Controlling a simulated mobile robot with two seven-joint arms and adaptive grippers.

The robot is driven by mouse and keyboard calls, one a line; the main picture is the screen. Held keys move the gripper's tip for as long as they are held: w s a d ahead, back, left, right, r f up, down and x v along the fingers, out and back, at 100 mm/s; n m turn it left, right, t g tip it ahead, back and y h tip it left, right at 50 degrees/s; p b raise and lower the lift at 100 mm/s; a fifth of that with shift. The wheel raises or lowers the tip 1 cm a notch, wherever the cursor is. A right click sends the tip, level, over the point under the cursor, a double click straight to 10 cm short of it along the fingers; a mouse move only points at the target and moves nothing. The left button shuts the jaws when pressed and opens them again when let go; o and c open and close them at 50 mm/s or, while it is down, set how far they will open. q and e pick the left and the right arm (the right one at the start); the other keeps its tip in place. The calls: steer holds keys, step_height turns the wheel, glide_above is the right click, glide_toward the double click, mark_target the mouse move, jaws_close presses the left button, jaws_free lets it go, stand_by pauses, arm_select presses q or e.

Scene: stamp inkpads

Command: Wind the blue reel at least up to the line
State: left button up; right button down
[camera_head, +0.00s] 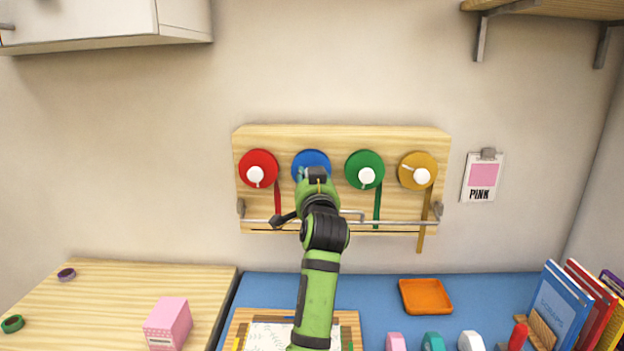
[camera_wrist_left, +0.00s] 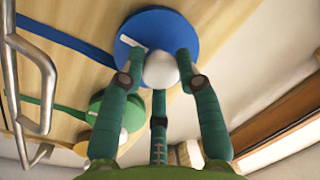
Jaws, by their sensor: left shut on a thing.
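The blue reel (camera_head: 311,160) is second from the left on the wooden board (camera_head: 340,135). It has a white knob (camera_wrist_left: 161,72) and a white mark. My left gripper (camera_head: 314,178) is in front of the reel. In the wrist view its fingers close around the knob, so it is shut on it. A blue ribbon (camera_wrist_left: 65,38) runs off the reel; its end is out of that view. In the head view my arm hides the ribbon and the reel's lower part. A dark line (camera_head: 385,232) crosses the board low down, below a metal rail (camera_head: 400,222). My right gripper is not in view.
Red (camera_head: 259,163), green (camera_head: 365,163) and yellow (camera_head: 417,165) reels flank the blue one. The yellow ribbon (camera_head: 421,240) hangs below the board. A pink box (camera_head: 170,322), an orange tray (camera_head: 426,296) and books (camera_head: 562,302) are below.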

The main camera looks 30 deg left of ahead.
arm_select(q)
steer(key=shift+f, duration=0.15)
steer(key=o, duration=1.2)
steer(key=shift+a, duration=0.1)
steer(key=shift+c, duration=0.2)
steer(key=shift+s, duration=0.1)
steer(key=v, duration=1.2)
